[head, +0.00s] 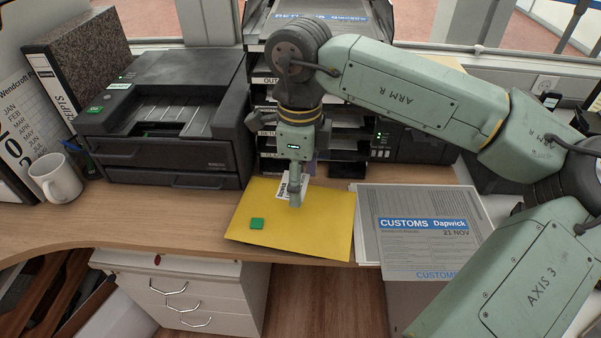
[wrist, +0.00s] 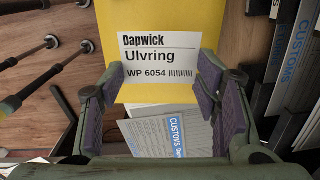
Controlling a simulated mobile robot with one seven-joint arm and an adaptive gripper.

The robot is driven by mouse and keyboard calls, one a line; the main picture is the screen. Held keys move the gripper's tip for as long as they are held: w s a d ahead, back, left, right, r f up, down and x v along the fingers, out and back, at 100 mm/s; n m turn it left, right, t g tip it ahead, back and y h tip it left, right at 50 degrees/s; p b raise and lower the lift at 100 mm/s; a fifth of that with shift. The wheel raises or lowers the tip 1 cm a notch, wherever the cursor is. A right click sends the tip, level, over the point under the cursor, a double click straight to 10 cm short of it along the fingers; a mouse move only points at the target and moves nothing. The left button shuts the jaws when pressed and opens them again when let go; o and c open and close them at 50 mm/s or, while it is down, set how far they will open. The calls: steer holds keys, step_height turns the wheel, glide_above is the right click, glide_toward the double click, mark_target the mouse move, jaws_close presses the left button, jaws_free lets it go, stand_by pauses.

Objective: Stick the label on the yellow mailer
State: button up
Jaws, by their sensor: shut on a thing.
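My gripper (head: 295,198) is over the mailer's upper middle, pointing down. It is shut on the white label (head: 284,187), holding it by its two sides. In the wrist view the label (wrist: 158,57) reads Dapwick, Ulvring, WP 6054, with a barcode, and sits between my fingertips (wrist: 160,70) with the yellow mailer (wrist: 165,16) behind it. I cannot tell whether the label touches the mailer.
A black printer (head: 170,120) and a white mug (head: 56,178) stand at left. Dark stacked trays (head: 345,135) rise close behind my gripper. A grey customs packet (head: 420,230) lies right of the mailer. Bare counter (head: 150,222) shows to its left.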

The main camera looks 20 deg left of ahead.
mark_target(300, 211)
steer(key=shift+f+b, duration=2.35)
steer(key=shift+f, duration=0.7)
steer(key=o, duration=0.8)
steer(key=shift+c, duration=0.2)
steer(key=shift+r, duration=0.1)
steer(key=shift+r+p, duration=1.7)
steer(key=shift+r, duration=1)
step_height(300, 211, up, 8)
steer(key=p, duration=0.5)
